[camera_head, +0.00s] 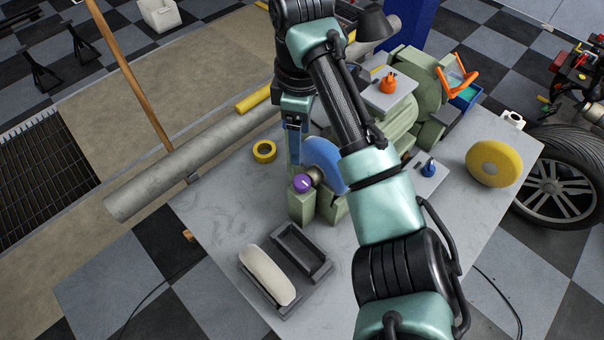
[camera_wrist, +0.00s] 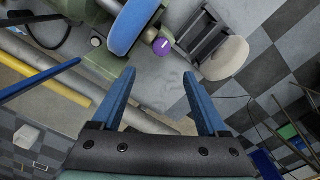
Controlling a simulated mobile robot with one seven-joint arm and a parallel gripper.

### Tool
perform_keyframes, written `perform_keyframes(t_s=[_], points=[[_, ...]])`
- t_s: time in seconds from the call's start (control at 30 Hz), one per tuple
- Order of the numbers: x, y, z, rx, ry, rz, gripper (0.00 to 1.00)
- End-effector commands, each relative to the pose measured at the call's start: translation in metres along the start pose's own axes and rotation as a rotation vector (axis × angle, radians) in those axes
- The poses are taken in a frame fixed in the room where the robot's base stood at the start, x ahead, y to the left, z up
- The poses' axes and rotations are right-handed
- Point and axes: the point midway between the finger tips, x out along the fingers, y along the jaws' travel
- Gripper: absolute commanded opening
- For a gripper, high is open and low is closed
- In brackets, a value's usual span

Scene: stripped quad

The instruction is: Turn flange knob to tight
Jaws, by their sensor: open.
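The flange knob (camera_head: 303,183) is a small purple cap with a white mark, on the hub in front of the blue wheel (camera_head: 325,162) of the green bench machine. In the wrist view the purple knob (camera_wrist: 162,46) shows beyond the fingertips, roughly between them in line. My gripper (camera_head: 295,160) points down just above and behind the knob in the head view. In the wrist view its blue fingers (camera_wrist: 159,75) are apart with nothing between them. I cannot make out any tight marking.
The grey table (camera_head: 222,210) holds a black tray (camera_head: 300,252) and a cream-coloured block (camera_head: 268,274) in front. A yellow tape roll (camera_head: 264,151) lies left. The green machine (camera_head: 399,130) rises behind my arm.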

Motion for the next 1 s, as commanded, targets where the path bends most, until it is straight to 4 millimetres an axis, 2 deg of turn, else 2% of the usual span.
perform_keyframes(t_s=[0.27,0.5,0.7,0.83,1.0], points=[[0.036,-0.003,0.004,-0.009,-0.011,-0.022,0.77],[0.085,-0.004,0.005,-0.007,-0.011,-0.021,0.77],[0.116,-0.004,0.005,-0.007,-0.011,-0.018,0.77],[0.126,-0.004,0.005,-0.007,-0.011,-0.016,0.77],[0.130,-0.003,0.005,-0.008,-0.010,-0.014,0.77]])
